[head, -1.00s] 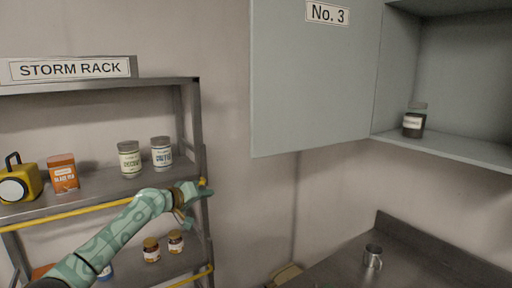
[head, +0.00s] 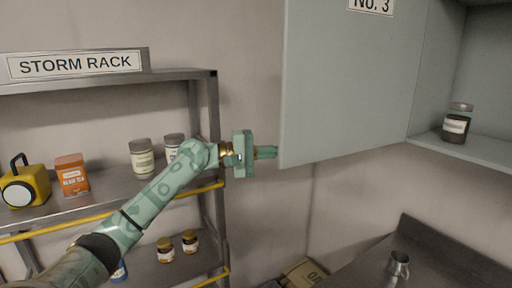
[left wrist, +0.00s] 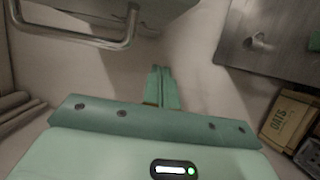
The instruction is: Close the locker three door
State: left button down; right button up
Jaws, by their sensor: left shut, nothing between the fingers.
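The locker three door (head: 345,85) is a grey-green panel labelled "No. 3". It stands open, swung out to the left of the locker's opening in the head view. The locker's inside (head: 490,95) shows at the right, with a dark jar (head: 456,123) on its floor. My left gripper (head: 266,152) is shut and empty. It points right, its tips just left of the door's lower left edge; I cannot tell if they touch. In the left wrist view its closed fingers (left wrist: 161,88) show at the middle. My right gripper is not in view.
The storm rack (head: 212,120) stands at the left, holding a yellow lantern (head: 24,185), an orange tin (head: 72,175) and jars. A metal counter (head: 425,265) with a metal mug (head: 398,265) is below the locker. An oats box (left wrist: 286,122) lies low at the right of the left wrist view.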

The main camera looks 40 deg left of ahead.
aim_at(292, 156)
pick_arm(q)
jog(key=d+p, duration=0.1)
jog(key=d, duration=0.1)
jog(key=d+p, duration=0.1)
jog(key=d, duration=0.2)
jog(key=shift+s+d+r, duration=0.1)
jog(key=shift+s, duration=0.1)
jog(key=shift+w+d, duration=0.1)
jog(key=shift+d, duration=0.05)
